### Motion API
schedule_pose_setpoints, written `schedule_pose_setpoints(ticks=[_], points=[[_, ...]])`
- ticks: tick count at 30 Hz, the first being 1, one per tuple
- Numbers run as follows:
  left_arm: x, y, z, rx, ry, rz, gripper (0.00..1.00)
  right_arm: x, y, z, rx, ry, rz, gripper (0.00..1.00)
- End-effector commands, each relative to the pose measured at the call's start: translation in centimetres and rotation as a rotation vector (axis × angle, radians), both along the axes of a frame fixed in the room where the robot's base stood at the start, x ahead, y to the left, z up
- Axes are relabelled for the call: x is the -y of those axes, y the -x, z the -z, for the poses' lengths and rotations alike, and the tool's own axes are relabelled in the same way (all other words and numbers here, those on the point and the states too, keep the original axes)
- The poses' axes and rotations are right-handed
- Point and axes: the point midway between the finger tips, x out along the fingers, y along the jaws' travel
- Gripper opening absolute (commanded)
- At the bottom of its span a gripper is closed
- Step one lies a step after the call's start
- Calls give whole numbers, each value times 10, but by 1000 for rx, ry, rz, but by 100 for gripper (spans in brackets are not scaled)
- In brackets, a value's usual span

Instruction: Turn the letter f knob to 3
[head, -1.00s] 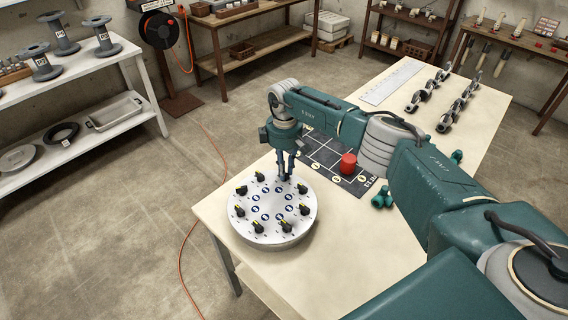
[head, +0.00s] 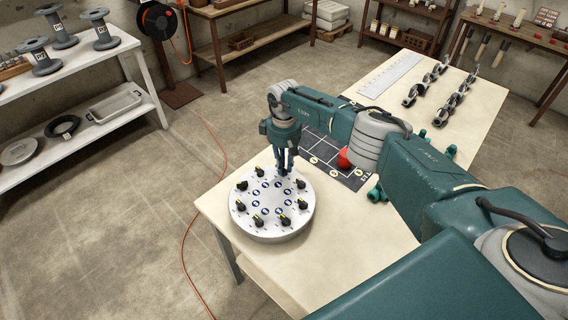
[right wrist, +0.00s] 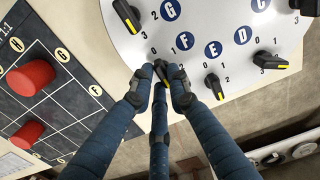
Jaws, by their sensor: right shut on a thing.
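A round white panel (head: 268,232) on the near table carries a ring of black knobs with yellow marks, beside blue letter discs. My right gripper (head: 284,170) reaches down to its far right edge. In the right wrist view, my right gripper (right wrist: 161,78) is shut on the letter f knob (right wrist: 161,71), nearest the blue F disc (right wrist: 184,41). The fingers hide most of this knob, so its pointed number cannot be read. Printed numbers 0, 1 and 2 show around it. My left gripper is out of view.
The g knob (right wrist: 127,14) and e knob (right wrist: 215,85) flank the held knob closely. A dark grid mat (right wrist: 60,103) with red cylinders (right wrist: 30,77) lies beside the panel. Metal clamps (head: 457,106) stand at the table's far end. An orange cable (head: 192,220) crosses the floor.

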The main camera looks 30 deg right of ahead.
Motion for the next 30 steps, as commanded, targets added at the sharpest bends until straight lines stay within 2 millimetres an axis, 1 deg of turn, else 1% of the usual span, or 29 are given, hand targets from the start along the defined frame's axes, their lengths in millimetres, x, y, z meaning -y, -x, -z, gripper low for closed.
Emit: schedule_pose_setpoints(ticks=[7,8,9,10,18,21,23,27,30], points=[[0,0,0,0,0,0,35,1,-1,-1,3,0,3,0],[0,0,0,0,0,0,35,1,-1,-1,3,0,3,22],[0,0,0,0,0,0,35,1,-1,-1,3,0,3,30],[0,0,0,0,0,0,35,1,-1,-1,2,0,3,35],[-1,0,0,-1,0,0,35,0,0,0,1,0,1,35],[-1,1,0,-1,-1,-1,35,0,0,-3,2,-2,1,35],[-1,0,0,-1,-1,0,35,0,0,-8,0,-2,1,35],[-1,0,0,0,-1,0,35,-1,-1,-28,3,-4,0,35],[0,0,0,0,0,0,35,-2,-1,-39,2,-6,-2,35]])
